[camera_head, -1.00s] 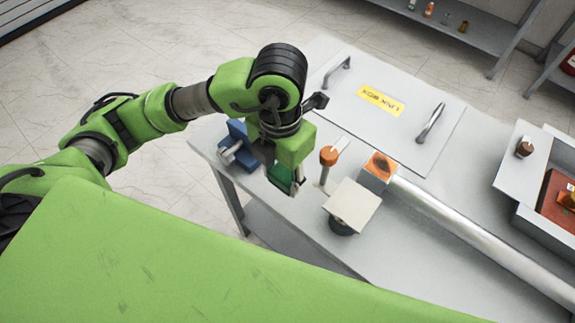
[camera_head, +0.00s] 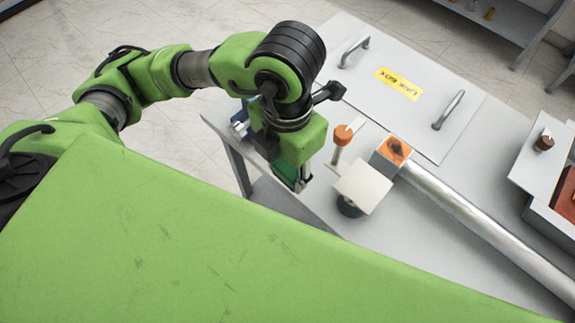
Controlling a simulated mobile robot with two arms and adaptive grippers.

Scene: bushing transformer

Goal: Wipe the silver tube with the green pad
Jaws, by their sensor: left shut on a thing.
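The silver tube (camera_head: 480,220) lies slantwise on the grey table, with an orange-faced square end block (camera_head: 393,152) at its upper left end. My left gripper (camera_head: 294,180) points down near the table's front edge, left of the tube. It is shut on the green pad (camera_head: 286,171), which shows only in part below the green gripper body. The pad is apart from the tube. My right gripper is not in view.
An orange-capped post (camera_head: 342,134) and a pale square plate on a dark round base (camera_head: 362,187) stand between gripper and tube. A blue item (camera_head: 240,118) is partly hidden behind my gripper. A handled link box lid (camera_head: 400,90) lies behind. An open box (camera_head: 553,215) is at right.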

